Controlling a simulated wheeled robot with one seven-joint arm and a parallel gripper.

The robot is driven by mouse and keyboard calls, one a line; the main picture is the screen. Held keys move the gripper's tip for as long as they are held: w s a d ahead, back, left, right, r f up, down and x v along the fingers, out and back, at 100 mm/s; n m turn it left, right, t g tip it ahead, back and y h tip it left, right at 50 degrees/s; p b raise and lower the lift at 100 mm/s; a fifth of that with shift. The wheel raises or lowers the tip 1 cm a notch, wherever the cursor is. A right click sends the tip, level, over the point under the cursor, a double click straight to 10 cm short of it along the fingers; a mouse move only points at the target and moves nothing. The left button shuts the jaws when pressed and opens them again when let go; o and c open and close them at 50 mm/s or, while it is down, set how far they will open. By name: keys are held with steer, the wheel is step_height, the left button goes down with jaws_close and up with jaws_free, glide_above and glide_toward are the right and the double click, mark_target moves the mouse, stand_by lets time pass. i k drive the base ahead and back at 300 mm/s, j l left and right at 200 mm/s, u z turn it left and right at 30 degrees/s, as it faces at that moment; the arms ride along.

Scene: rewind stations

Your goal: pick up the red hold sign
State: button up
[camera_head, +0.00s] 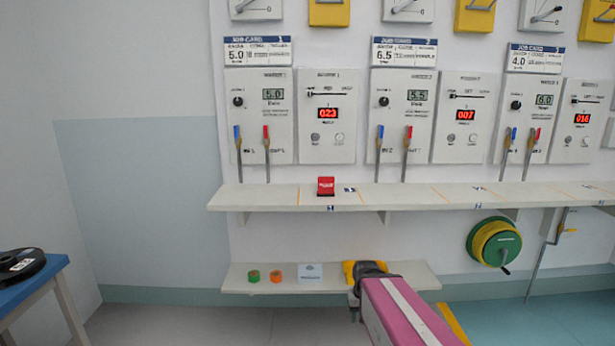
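My gripper (366,271) is at the end of my pink arm, low in the picture near the lower shelf (240,278). It is below and a little to the right of the sign, well apart from it. Its yellow and dark parts show, but the fingers cannot be made out.
A green roll (254,276), an orange roll (276,276) and a white card (310,272) are on the lower shelf. Levers (266,145) hang from panels above the upper shelf. A green crank reel (495,243) is at right. A blue table (35,275) bears a black reel (20,264).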

mark_target(325, 183)
steer(key=i+j, duration=0.7)
steer(key=j, duration=0.1)
